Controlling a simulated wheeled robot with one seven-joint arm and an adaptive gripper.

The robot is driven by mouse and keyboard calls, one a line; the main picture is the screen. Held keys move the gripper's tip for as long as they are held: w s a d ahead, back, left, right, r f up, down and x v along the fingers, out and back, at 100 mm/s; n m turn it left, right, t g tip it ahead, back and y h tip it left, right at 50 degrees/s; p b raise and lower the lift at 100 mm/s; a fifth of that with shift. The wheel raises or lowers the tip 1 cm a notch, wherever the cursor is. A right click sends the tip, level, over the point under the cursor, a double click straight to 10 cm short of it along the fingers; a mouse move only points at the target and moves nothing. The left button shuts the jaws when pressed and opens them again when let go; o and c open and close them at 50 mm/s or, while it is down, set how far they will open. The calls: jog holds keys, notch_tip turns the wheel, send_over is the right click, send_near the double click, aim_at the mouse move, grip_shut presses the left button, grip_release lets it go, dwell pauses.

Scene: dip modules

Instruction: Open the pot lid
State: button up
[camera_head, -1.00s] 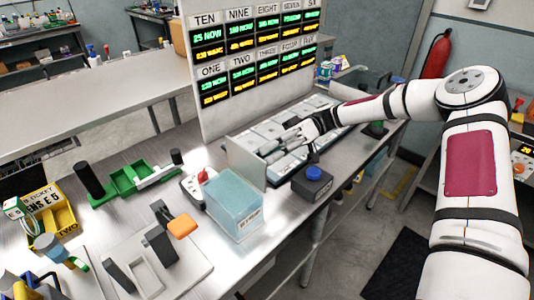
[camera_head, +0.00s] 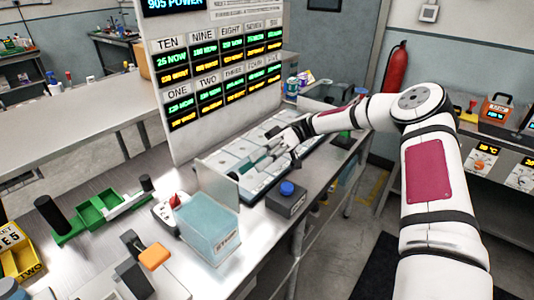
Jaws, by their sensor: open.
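A long, low block of pots with grey square lids (camera_head: 236,150) lies at the foot of an upright display board. I cannot tell which lid is the one named. My gripper (camera_head: 272,158) reaches in from the right, low over the front part of this block. Its dark fingers are apart. I see nothing clearly held between them. The fingertips and the lids below them are small and partly hidden, so I cannot tell whether they touch.
The display board (camera_head: 222,75) has numbered panels. A pale blue bin (camera_head: 208,230) and a box with a blue button (camera_head: 287,190) stand in front of the block. A green tray (camera_head: 97,212) and an orange-topped device (camera_head: 155,256) lie left. A red fire extinguisher (camera_head: 396,68) hangs behind.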

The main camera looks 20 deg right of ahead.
jog(key=v, duration=0.6)
jog(key=shift+w+d, duration=0.25)
jog(key=shift+d, duration=0.05)
